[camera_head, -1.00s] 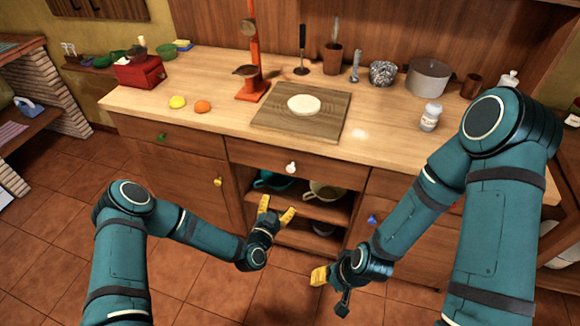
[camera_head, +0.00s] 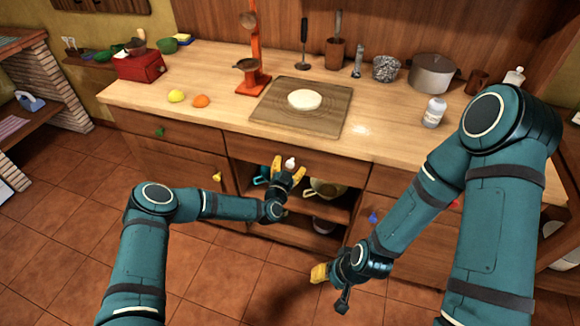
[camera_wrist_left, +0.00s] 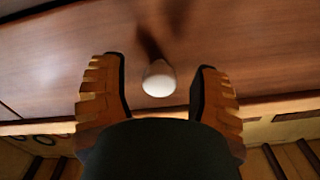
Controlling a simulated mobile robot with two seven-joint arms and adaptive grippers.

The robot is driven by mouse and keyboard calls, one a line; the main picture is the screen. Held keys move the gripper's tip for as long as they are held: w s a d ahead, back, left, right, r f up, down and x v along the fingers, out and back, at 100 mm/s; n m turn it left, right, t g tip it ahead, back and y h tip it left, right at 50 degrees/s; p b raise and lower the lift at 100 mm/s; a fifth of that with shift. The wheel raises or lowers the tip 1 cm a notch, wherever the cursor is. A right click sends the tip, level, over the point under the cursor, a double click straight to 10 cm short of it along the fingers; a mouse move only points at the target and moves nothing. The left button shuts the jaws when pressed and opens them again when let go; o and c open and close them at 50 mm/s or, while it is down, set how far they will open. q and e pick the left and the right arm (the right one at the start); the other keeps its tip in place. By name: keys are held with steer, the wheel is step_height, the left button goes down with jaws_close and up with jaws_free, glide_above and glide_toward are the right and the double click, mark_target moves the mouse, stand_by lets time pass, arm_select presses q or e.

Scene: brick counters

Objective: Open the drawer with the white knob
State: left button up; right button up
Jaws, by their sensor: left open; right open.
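The drawer (camera_head: 252,150) with the white knob (camera_head: 290,163) is the middle one under the counter top, and it looks shut. My left gripper (camera_head: 288,172) is open in front of it, its yellow fingers on either side of the knob in the head view. In the left wrist view the white knob (camera_wrist_left: 159,79) shows between the two open fingers (camera_wrist_left: 160,92), with gaps on both sides. I cannot tell how deep the knob lies between them. My right gripper (camera_head: 322,276) is low over the floor to the right, away from the drawer.
Below the drawer is an open shelf with a pale bowl (camera_head: 326,188) and a teal pot (camera_head: 262,178). A drawer with a green knob (camera_head: 160,132) is to the left. A cutting board (camera_head: 330,129) with dough (camera_head: 305,99) lies on the counter above.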

arm_select(q)
steer(key=shift+w+d, duration=0.1)
steer(key=shift+w, duration=0.2)
jaws_close()
steer(key=shift+s, duration=0.1)
